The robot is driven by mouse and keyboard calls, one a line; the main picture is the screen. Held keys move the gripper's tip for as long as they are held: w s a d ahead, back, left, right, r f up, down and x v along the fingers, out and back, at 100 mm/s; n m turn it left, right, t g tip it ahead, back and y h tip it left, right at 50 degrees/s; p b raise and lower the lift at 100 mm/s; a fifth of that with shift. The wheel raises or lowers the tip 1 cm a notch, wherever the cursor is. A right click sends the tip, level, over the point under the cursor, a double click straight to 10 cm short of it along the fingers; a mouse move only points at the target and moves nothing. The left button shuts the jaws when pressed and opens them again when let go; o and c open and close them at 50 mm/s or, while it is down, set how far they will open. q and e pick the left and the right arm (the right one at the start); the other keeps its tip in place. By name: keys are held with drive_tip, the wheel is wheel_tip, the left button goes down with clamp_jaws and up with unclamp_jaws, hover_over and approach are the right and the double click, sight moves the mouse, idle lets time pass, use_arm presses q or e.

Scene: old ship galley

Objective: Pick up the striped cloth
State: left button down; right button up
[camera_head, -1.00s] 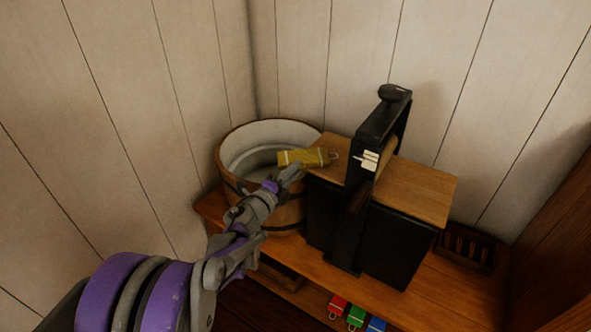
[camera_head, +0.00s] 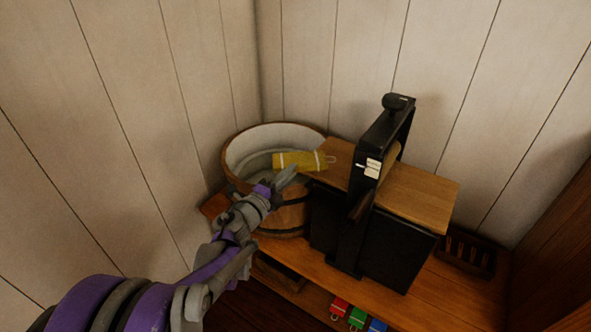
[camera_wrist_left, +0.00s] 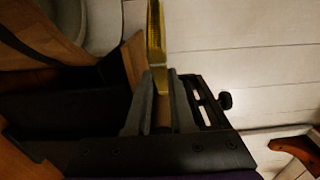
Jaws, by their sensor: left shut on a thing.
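The striped cloth (camera_head: 300,161) is a yellow roll with white bands near its ends and a loop at its right end. It is held over the right part of the wooden tub (camera_head: 283,219), in front of its pale inside. My left gripper (camera_head: 286,175) is shut on it from the near side. In the left wrist view the yellow cloth (camera_wrist_left: 155,35) stands up between the fingertips of the gripper (camera_wrist_left: 160,82), seen edge-on. My right gripper is not in view.
A black press-like frame (camera_head: 352,225) with a wooden top (camera_head: 418,196) stands right of the tub on a wooden bench (camera_head: 420,307). A slatted dark box (camera_head: 468,252) is at the right. Red (camera_head: 339,307), green (camera_head: 357,317) and blue (camera_head: 377,325) things lie below. Plank walls close the corner.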

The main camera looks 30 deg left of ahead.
use_arm(q)
drive_tip(key=s+r+p, duration=0.2)
drive_tip(key=s+r, duration=0.1)
drive_tip(key=s, duration=0.6)
drive_tip(key=shift+s+a+r, duration=0.15)
drive_tip(key=shift+s+a, duration=0.05)
drive_tip(key=shift+a, duration=0.15)
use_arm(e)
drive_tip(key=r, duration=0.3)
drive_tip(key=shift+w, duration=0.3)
